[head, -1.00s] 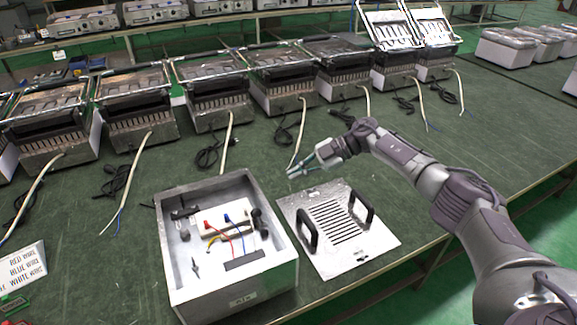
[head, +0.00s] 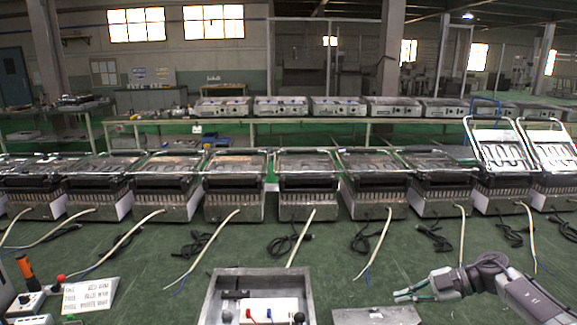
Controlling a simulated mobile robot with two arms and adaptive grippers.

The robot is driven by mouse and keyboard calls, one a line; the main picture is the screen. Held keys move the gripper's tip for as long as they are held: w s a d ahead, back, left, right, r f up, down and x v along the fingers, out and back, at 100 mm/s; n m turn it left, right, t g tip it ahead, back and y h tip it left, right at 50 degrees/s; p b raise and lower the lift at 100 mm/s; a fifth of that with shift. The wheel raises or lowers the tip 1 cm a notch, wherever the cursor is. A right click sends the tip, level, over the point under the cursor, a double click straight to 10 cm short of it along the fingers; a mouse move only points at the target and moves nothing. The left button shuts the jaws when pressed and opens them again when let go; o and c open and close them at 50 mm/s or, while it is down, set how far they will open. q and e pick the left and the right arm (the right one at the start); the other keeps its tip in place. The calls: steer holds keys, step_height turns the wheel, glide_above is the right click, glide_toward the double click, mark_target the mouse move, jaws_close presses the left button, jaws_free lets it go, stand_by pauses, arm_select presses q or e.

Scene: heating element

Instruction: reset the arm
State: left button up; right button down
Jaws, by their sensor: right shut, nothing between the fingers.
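My right gripper (head: 412,295) is at the lower right, above the green table, with its fingers pointing left. It holds nothing. My right arm (head: 515,292) comes in from the lower right. My left gripper and arm are not in view. The open metal box (head: 212,300) is at the bottom middle, cut off by the lower edge. A white block with red and blue parts (head: 268,310) shows inside it. The metal plate (head: 375,315) lies right of the box, mostly cut off, below and left of my right gripper.
A row of grill units (head: 234,190) with pale cables stands along the far side of the green table (head: 150,262). A white label card (head: 90,294) and a small device with an orange-topped post (head: 27,272) are at the lower left. More appliances (head: 338,106) stand on a bench behind.

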steer(key=s+a+f+m+t+h, duration=0.1)
steer(key=s+a+f+m+t, duration=0.1)
steer(key=a+m+t, duration=1.2)
steer(key=s+d+f+m+g+h, duration=0.25)
steer(key=s+f+h, duration=0.2)
steer(key=s, duration=0.25)
steer(key=s+d+f+m+g+h, duration=0.2)
steer(key=s+f+g+h, duration=0.15)
steer(key=s+h, duration=0.3)
steer(key=s+d+f+g, duration=0.1)
steer(key=s+g, duration=0.3)
steer(key=s, duration=0.7)
steer(key=s+d+f+g, duration=0.2)
steer(key=s+g, duration=0.2)
steer(key=s, duration=0.8)
step_height(320, 180, down, 28)
steer(key=s+g, duration=0.1)
steer(key=s, duration=0.1)
steer(key=s+d+f+g, duration=0.1)
steer(key=s+d+f, duration=0.1)
steer(key=s+f, duration=1.2)
steer(key=shift+s+d+f, duration=0.15)
steer(key=shift+s+d, duration=0.2)
steer(key=shift+s, duration=0.65)
